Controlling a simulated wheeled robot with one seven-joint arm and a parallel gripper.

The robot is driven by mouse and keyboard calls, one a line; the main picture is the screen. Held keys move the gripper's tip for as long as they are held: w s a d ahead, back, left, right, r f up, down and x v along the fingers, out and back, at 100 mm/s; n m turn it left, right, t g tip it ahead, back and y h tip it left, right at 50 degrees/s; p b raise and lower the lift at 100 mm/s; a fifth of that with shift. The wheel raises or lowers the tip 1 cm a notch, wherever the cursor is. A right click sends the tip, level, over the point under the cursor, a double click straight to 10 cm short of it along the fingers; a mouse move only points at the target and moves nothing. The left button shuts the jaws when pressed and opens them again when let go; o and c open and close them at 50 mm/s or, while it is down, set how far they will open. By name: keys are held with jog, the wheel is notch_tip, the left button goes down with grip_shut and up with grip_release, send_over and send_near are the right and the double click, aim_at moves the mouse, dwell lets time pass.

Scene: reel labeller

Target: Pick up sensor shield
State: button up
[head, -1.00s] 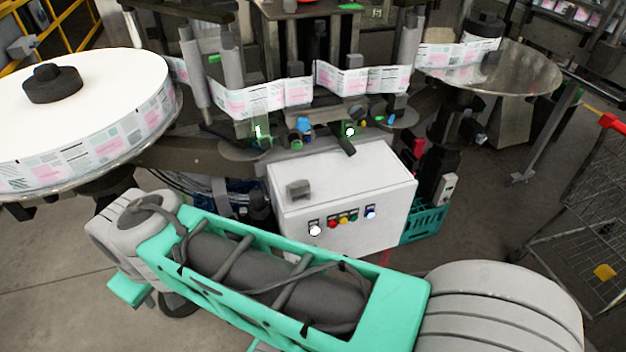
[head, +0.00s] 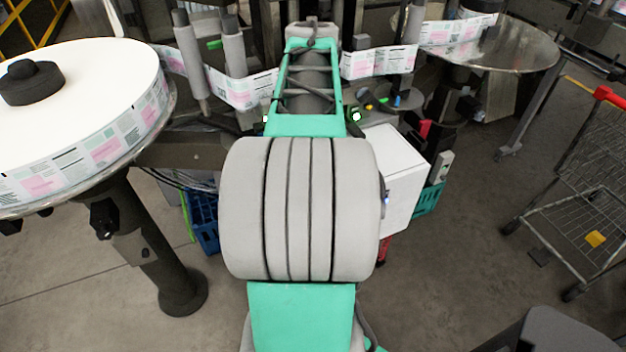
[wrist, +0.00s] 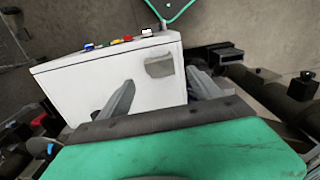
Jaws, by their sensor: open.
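The sensor shield is most likely the small grey block (wrist: 159,64) on the top face of the white control box in the wrist view. My gripper (wrist: 160,79) is open there, with its two fingers apart, one on each side of the block in the picture. No contact shows, and I cannot tell how far above the block the fingertips are. In the head view my arm hides the block and the fingers.
The white control box (head: 398,165) has coloured buttons along its front. A large label reel (head: 80,95) stands left. Posts and a label web (head: 380,62) lie behind my arm. A metal cart (head: 585,180) stands right. Open floor lies front left.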

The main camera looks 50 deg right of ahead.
notch_tip(320, 180, down, 7)
jog(key=shift+a+f+p, duration=0.15)
jog(key=shift+p, duration=0.5)
grip_shut()
dwell(0.4)
